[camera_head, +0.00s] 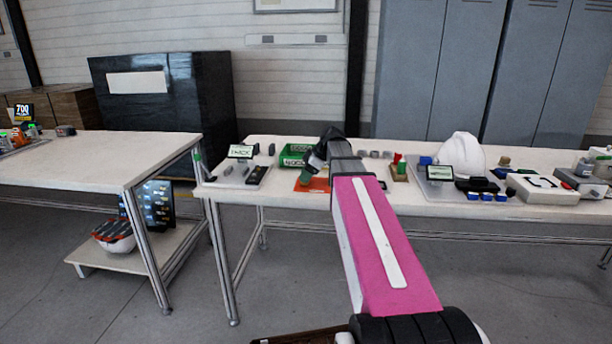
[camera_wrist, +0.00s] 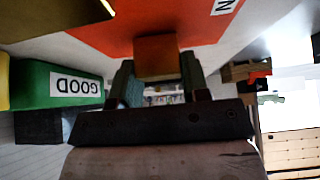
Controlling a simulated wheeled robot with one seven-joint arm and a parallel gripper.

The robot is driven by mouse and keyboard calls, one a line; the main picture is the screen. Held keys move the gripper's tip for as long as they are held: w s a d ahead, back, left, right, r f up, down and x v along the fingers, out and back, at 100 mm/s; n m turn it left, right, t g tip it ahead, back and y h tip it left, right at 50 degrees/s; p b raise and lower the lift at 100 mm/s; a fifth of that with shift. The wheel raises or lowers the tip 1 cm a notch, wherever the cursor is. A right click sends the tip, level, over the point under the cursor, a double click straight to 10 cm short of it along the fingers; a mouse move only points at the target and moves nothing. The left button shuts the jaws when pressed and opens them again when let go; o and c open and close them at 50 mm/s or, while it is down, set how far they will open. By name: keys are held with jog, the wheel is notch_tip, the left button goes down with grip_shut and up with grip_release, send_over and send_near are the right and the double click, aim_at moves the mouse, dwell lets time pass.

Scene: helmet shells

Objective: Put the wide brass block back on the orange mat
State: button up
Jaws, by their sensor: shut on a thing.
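The wide brass block (camera_wrist: 157,55) is an orange-brown block between the two fingers of my gripper (camera_wrist: 158,82) in the wrist view. My gripper is shut on it. The orange mat (camera_wrist: 105,40) fills the area right beyond the block in that view; I cannot tell whether the block touches it. In the head view, my gripper (camera_head: 306,178) points down at the orange mat (camera_head: 321,186) on the long white table. The block cannot be made out there, and my arm covers part of the mat.
A green bin (camera_head: 292,151) labelled GOOD stands just behind the mat; it also shows in the wrist view (camera_wrist: 60,85). A sign (camera_head: 241,152) stands to the left. Small grey blocks, a red-and-green item (camera_head: 399,167) and a white helmet shell (camera_head: 461,150) are to the right.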

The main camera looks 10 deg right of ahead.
jog(key=shift+f, duration=0.15)
jog(key=o, duration=1.1)
jog(key=v, duration=1.2)
